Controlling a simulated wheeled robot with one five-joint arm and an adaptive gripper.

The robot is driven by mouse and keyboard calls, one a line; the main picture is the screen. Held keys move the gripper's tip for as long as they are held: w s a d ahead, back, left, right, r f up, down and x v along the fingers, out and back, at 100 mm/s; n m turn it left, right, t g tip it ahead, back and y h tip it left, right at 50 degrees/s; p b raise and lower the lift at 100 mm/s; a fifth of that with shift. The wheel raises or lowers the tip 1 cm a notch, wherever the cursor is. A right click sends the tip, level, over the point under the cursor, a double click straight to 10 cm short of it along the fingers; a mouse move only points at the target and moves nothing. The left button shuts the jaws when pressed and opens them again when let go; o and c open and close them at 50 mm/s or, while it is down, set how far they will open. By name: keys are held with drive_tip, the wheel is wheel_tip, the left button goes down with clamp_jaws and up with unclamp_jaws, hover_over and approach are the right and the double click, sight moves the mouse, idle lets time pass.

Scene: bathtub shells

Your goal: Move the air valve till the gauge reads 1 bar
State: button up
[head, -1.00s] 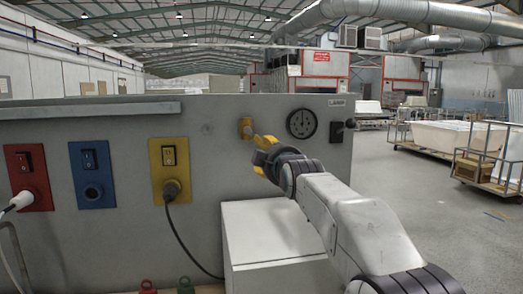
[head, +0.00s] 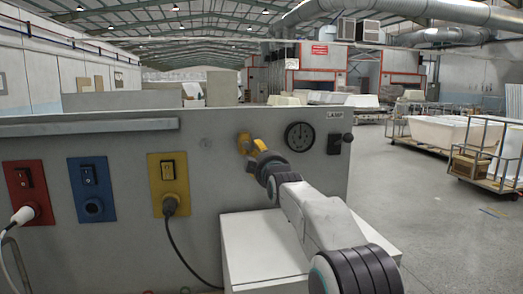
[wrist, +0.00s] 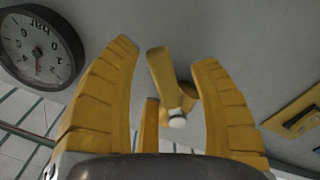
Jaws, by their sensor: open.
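The yellow air valve (head: 243,143) is on the grey panel, left of the round gauge (head: 299,136). In the wrist view the valve's lever (wrist: 160,72) stands between the two yellow fingers of my open gripper (wrist: 165,54), with space visible on both sides. In the head view my gripper (head: 255,147) is at the valve and partly covers it. The gauge (wrist: 40,48) also shows upside down at the upper left of the wrist view.
The panel (head: 225,185) carries a red socket (head: 27,192), a blue socket (head: 91,188) and a yellow socket (head: 168,184) with a plugged cable. A black switch (head: 335,143) is right of the gauge. A white box (head: 285,245) stands below my arm. Open floor lies right.

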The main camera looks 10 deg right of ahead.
drive_tip(key=shift+w, duration=0.4)
drive_tip(key=shift+c, duration=0.3)
clamp_jaws()
idle(0.3)
